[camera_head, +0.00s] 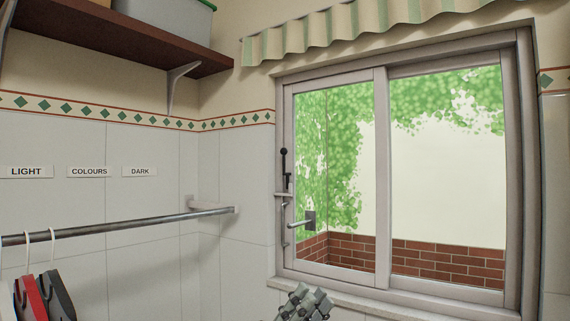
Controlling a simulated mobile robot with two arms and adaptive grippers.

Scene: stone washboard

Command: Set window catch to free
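The window catch (285,170) is on the left edge of the window frame. It shows as a thin upright dark rod with a black knob on top, a small bracket below it and a thin curved piece lower down. Whether the catch is engaged is too small to tell. A grey handle (309,220) sits just right of it on the left pane's frame. My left gripper (305,300) pokes up at the bottom edge, below the window sill, apart from the catch. Most of it is cut off, so its opening is unclear. My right gripper is not in view.
A metal rail (130,224) runs along the left wall, with dark and red items (38,298) on white hangers. A brown shelf (110,42) holds bins at upper left. A striped valance (350,26) hangs above the sliding window (382,170). The sill (400,303) looks bare.

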